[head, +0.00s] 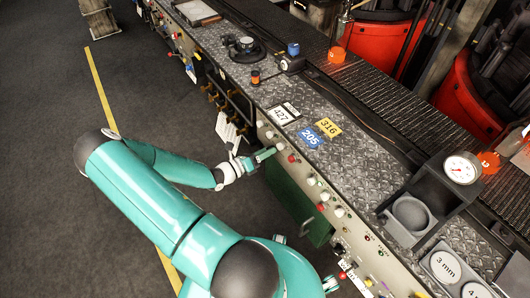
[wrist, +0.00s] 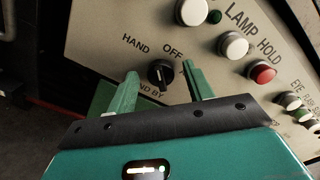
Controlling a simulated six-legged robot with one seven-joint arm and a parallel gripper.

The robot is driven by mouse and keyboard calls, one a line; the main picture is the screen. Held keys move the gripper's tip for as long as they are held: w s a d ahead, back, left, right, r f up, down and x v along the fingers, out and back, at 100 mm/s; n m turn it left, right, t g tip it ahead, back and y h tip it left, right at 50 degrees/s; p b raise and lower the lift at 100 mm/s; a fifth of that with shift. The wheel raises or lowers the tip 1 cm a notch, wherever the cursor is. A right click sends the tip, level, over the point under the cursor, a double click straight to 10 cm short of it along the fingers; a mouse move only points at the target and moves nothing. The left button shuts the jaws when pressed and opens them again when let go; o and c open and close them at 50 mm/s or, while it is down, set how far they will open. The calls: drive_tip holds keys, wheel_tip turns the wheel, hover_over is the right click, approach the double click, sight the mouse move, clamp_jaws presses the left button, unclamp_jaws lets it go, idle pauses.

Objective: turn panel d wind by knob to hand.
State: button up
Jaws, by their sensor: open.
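A black rotary knob (wrist: 160,74) sits on the pale panel (wrist: 112,28) in the wrist view. The labels HAND, OFF and STAND BY are printed around it; a label at its right is mostly hidden by a finger. A small white mark shows on the knob, but I cannot tell surely which label it points to. My gripper (wrist: 161,76) is open, with one green finger to the left of the knob and one to the right, both apparently clear of it. In the head view my gripper (head: 262,156) is at the panel's front face, and the knob cannot be made out there.
A white button (wrist: 233,46) and a red button (wrist: 262,73) lie right of the knob, near LAMP and HOLD. Another white button (wrist: 192,11) is above. In the head view a green door (head: 290,195) is below the panel; dark floor is open at left.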

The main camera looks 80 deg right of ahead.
drive_tip(key=v, duration=1.3)
drive_tip(key=shift+w+a, duration=0.3)
drive_tip(key=w+a+r+m+t+y, duration=0.4)
drive_tip(key=w+a+r+m, duration=0.2)
drive_tip(key=a+r, duration=0.3)
drive_tip(key=w+a+r+m+t+y, duration=0.3)
drive_tip(key=w+a+r+m+y, duration=0.25)
drive_tip(key=a+r+m, duration=0.35)
drive_tip(key=s+a+r+m+t+y, duration=0.1)
drive_tip(key=a+r+m+t+y, duration=0.1)
drive_tip(key=a+r+t, duration=0.3)
drive_tip(key=s+a+r+m+t+y, duration=0.1)
drive_tip(key=a+r+t, duration=0.4)
drive_tip(key=a+r, duration=0.8)
drive_tip(key=shift+s+a+r+m+y, duration=0.2)
drive_tip(key=shift+s+r+m+y, duration=0.05)
drive_tip(key=shift+m+y, duration=0.3)
